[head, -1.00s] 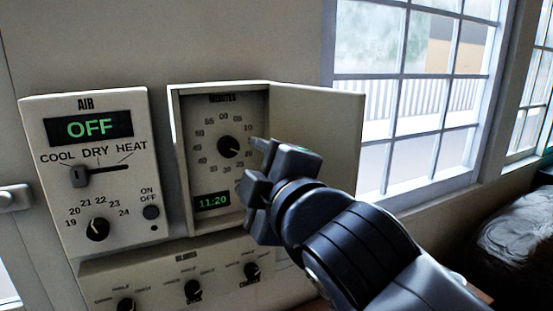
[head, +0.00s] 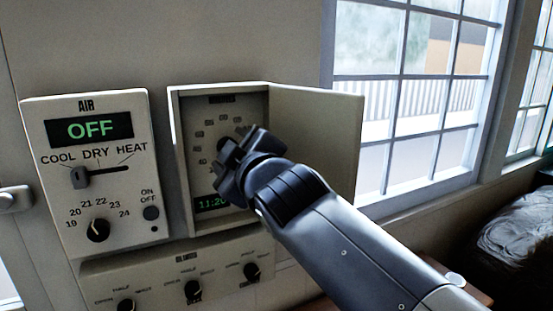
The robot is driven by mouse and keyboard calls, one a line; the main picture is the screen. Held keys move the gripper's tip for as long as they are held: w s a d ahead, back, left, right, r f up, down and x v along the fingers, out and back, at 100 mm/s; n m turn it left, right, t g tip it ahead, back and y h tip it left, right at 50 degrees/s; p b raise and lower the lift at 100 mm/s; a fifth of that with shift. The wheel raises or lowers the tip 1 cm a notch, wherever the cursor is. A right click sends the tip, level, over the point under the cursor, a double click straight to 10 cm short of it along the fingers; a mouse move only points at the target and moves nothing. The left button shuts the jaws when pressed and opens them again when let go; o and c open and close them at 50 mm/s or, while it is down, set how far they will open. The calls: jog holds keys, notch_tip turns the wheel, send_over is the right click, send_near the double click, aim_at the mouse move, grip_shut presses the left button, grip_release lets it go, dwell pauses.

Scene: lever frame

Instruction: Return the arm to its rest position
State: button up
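My arm (head: 345,250) reaches in from the lower right. My gripper (head: 232,160) is in front of the open timer box (head: 180,170), over its dial face. The gripper hides most of the dial knob and part of the green display (head: 208,203), which shows "11:2" and a covered digit. The fingertips point into the box; I cannot tell whether they touch the knob or whether they are apart. The box's door (head: 325,140) stands open to the right, and the arm passes in front of its lower part.
The AIR panel (head: 95,190) at left reads OFF, with its slider at COOL. A lower panel (head: 100,270) with several knobs sits under the box. A window (head: 415,100) is at right, with dark bedding (head: 520,235) at the right edge.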

jog(key=s+d+m+b, duration=0.1)
jog(key=m, duration=0.1)
jog(key=s+m+b, duration=0.1)
jog(key=s+m, duration=0.1)
jog(key=m, duration=0.1)
jog(key=s+d+m+b, duration=0.1)
jog(key=m, duration=0.2)
jog(key=shift+s+d, duration=0.3)
dwell(0.5)
